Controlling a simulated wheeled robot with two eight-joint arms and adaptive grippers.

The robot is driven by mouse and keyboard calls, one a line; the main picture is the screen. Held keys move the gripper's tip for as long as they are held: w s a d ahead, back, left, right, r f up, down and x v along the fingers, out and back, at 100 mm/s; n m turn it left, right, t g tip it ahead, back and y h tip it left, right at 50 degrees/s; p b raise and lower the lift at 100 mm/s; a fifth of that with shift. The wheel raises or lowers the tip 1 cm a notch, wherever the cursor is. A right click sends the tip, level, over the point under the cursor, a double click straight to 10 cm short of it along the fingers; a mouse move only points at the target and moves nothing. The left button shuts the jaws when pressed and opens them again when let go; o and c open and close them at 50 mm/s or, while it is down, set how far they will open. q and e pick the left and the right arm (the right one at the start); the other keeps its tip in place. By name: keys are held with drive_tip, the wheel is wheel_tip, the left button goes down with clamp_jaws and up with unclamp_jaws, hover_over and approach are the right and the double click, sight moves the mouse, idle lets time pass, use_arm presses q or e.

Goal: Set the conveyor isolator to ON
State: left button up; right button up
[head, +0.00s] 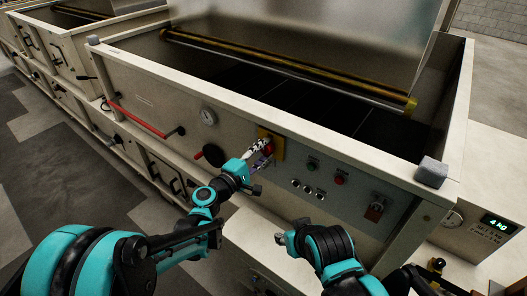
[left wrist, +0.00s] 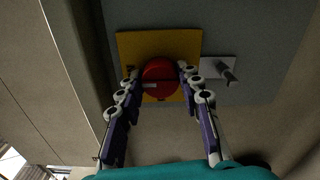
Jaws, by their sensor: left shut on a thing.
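The isolator has a red round knob (left wrist: 160,78) on a yellow square plate (left wrist: 126,45). In the head view the plate (head: 278,150) is on the hopper's front panel, and the knob is mostly hidden by my gripper. My left gripper (head: 262,148) reaches it from the front. In the left wrist view its two fingers (left wrist: 159,78) are closed on opposite sides of the knob. A pale bar shows on the knob's left part; no ON or OFF lettering is readable. My right arm is low in the head view, with its gripper (head: 291,231) clear of the panel.
A small grey plate with a lever (left wrist: 228,74) is right of the yellow plate. The panel also carries a green button (head: 313,164), a red button (head: 340,180), a red switch (head: 376,208), a gauge (head: 208,115) and a red bar handle (head: 140,116). A grey block (head: 432,172) sits on the rim.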

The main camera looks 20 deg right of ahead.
use_arm(q)
drive_tip(key=o, duration=1.2)
drive_tip(key=shift+c, duration=0.2)
drive_tip(key=v, duration=1.2)
drive_tip(key=s+a+f+m+g+y, duration=0.1)
drive_tip(key=s+a+f+m+y, duration=0.1)
drive_tip(key=s+a, duration=0.4)
drive_tip(key=s+a+f+m+g+y, duration=0.1)
drive_tip(key=s+a+m+y, duration=0.3)
drive_tip(key=a, duration=0.7)
drive_tip(key=s+a+f+m+g+y, duration=0.2)
drive_tip(key=s+a+f+m+y, duration=0.1)
drive_tip(key=s+a+y, duration=0.5)
drive_tip(key=shift+a+f+m, duration=0.3)
drive_tip(key=shift+a+f, duration=0.1)
drive_tip(key=shift+f, duration=0.2)
